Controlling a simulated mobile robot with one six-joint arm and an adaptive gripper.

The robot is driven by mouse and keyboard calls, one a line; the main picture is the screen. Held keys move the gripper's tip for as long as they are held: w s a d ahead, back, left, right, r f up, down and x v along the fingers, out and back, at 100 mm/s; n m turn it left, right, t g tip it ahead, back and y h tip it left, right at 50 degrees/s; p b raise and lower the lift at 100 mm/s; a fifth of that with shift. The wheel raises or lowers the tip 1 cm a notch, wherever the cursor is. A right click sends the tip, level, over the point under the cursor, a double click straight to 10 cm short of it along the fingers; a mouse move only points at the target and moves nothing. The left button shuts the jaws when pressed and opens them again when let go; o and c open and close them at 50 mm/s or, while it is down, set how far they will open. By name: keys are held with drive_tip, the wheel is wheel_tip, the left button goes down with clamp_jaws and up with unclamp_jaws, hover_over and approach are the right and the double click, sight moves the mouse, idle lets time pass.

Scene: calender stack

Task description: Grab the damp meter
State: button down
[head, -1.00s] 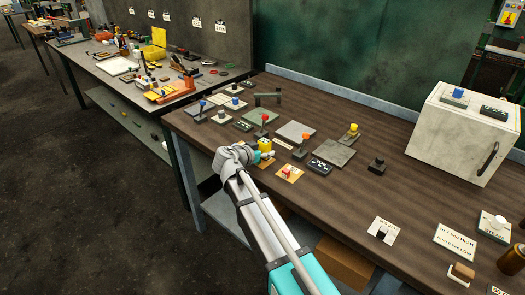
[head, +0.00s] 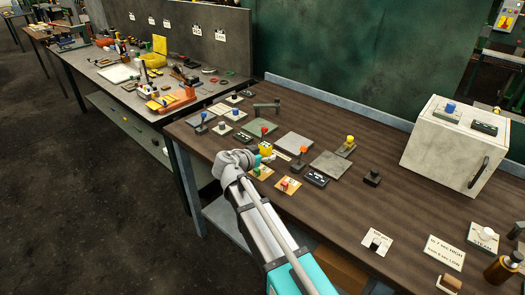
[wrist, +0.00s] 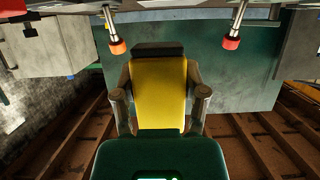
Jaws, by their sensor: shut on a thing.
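The damp meter, as I take it, is a yellow body with a dark top end (wrist: 158,100). In the wrist view it sits between the two grey fingers of my gripper (wrist: 162,97), which press on its sides. In the head view the yellow meter (head: 265,149) shows just right of my gripper (head: 252,158), over the left part of the brown workbench (head: 330,215). It appears a little above the bench. Its lower part is hard to make out there.
Small switch and lever boxes crowd around, including an orange pad with a red knob (head: 288,185) and a black labelled box (head: 316,178). A grey cabinet (head: 445,150) stands at right. The bench's middle front is clear. A cluttered second bench (head: 130,85) stands at left.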

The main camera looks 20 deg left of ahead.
drive_tip(key=s+d+r+p, duration=0.6)
drive_tip(key=s+r, duration=0.1)
drive_tip(key=s, duration=0.3)
drive_tip(key=shift+r, duration=0.1)
idle(0.4)
